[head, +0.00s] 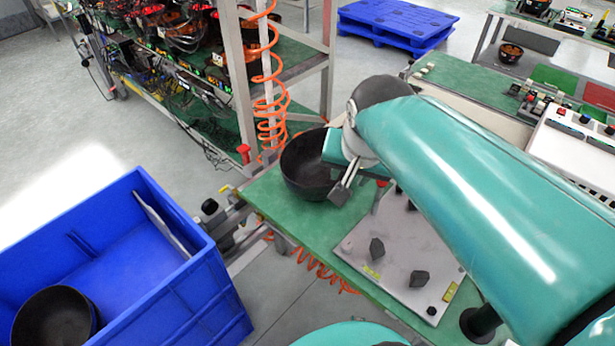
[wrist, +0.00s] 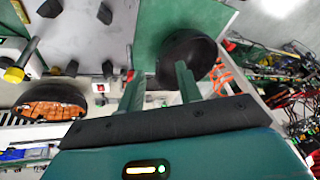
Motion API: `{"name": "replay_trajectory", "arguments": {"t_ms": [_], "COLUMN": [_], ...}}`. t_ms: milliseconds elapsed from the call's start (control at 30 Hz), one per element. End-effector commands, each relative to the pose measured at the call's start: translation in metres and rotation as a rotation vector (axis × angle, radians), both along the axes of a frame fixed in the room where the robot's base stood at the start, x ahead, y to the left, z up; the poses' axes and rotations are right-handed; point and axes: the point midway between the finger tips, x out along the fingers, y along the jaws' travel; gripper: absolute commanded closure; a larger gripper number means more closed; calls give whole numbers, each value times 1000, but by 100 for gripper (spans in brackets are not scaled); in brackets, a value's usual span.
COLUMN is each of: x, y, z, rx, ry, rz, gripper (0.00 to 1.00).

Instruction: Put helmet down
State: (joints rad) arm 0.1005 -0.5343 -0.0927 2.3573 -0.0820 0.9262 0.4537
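A dark, bowl-shaped helmet (head: 308,165) sits at the far left corner of the green bench top (head: 268,196), hollow side up. My gripper (head: 346,182) is at the helmet's right side, low over the bench. In the wrist view my gripper (wrist: 158,78) has its two fingers apart. The right finger overlaps the dark helmet (wrist: 192,52), and the left finger stands clear of its left edge. I see no firm grip on the rim. The gripper partly hides the helmet's right side. A second dark bowl-shaped helmet (head: 52,318) lies in the blue crate (head: 215,285).
A grey plate (head: 390,262) with dark knobs lies on the bench near my arm. A rack (head: 238,75) with cables and an orange coiled hose (head: 270,100) stands behind. An orange-lined bowl (wrist: 52,100) shows at left in the wrist view. A blue pallet (head: 395,22) lies farther back.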

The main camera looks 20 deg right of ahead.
Motion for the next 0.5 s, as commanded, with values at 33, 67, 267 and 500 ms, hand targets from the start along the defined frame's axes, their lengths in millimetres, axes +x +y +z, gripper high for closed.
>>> {"name": "replay_trajectory", "arguments": {"t_ms": [33, 67, 267, 500], "x": [-10, -15, -38, -41], "y": [20, 30, 70, 75], "z": [1, 1, -3, -4], "rx": [-30, -52, -152, -172], "ry": [-21, -31, -76, -80], "rz": [129, 203, 523, 575], "gripper": [65, 65, 65, 65]}}
